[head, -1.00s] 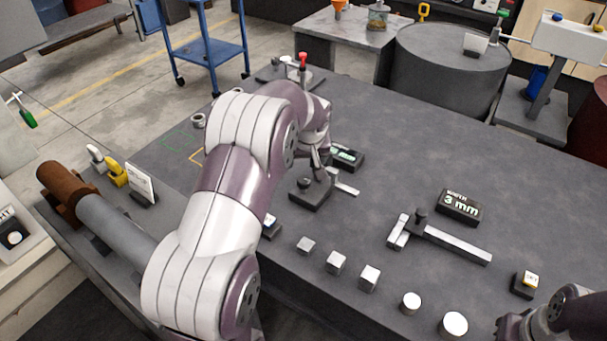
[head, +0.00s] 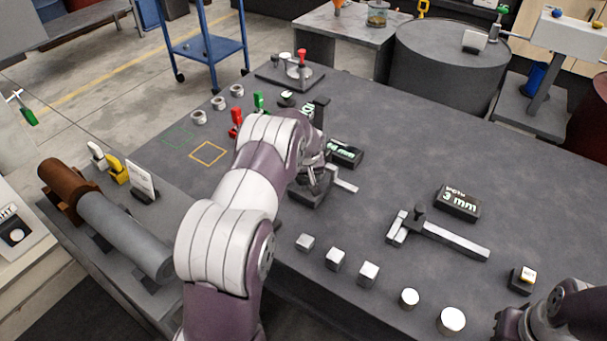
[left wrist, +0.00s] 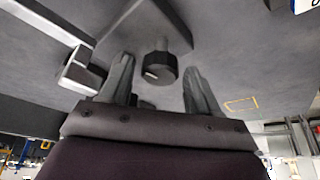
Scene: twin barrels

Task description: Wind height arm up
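The height device has a dark base (head: 308,194) with a silver arm (head: 343,185) reaching out to the right. In the left wrist view a dark round knob (left wrist: 160,68) with a pale mark stands between my left gripper's fingers (left wrist: 157,70), with visible gaps on both sides. A silver bar with a jaw block (left wrist: 82,72) shows at its left. My left gripper (head: 314,176) is open at the device; my arm partly hides the device in the head view. A display box (head: 344,152) stands just behind. My right gripper (head: 507,325) is at the bottom right edge, its fingers unclear.
A caliper-like slide (head: 440,238) and a "3 mm" display (head: 457,203) lie to the right. Several metal cubes and cylinders line the front edge. A red clamp (head: 236,122) and a green one (head: 259,102) stand behind my left arm.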

